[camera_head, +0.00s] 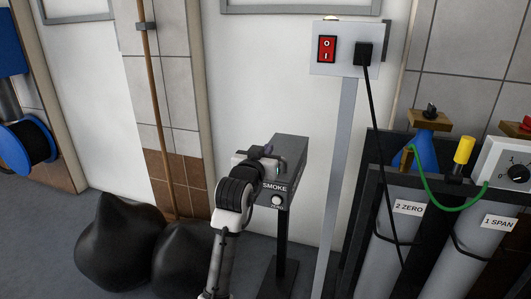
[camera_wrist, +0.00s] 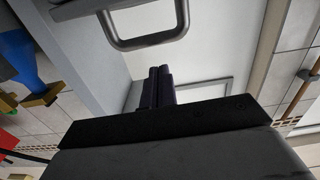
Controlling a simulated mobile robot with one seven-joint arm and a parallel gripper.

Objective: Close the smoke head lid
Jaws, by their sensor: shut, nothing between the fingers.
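The smoke head (camera_head: 292,148) is a grey box on a dark post, in the middle of the head view. Its front carries a SMOKE label and a round white ZERO button. A grey bar handle shows beside my gripper in the head view and at the top of the wrist view (camera_wrist: 152,42). My gripper (camera_head: 264,152) is at the left side of the box; its closed, empty fingers show in the wrist view (camera_wrist: 158,86), apart from the handle there. My gripper and wrist cover part of the box, and I cannot tell how far the lid is open.
A grey post with a socket panel (camera_head: 320,60) and red switch stands right of the box. A black cable hangs from it. Gas cylinders (camera_head: 400,232) in a dark rack stand at right. Black sacks (camera_head: 122,245) lie at lower left.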

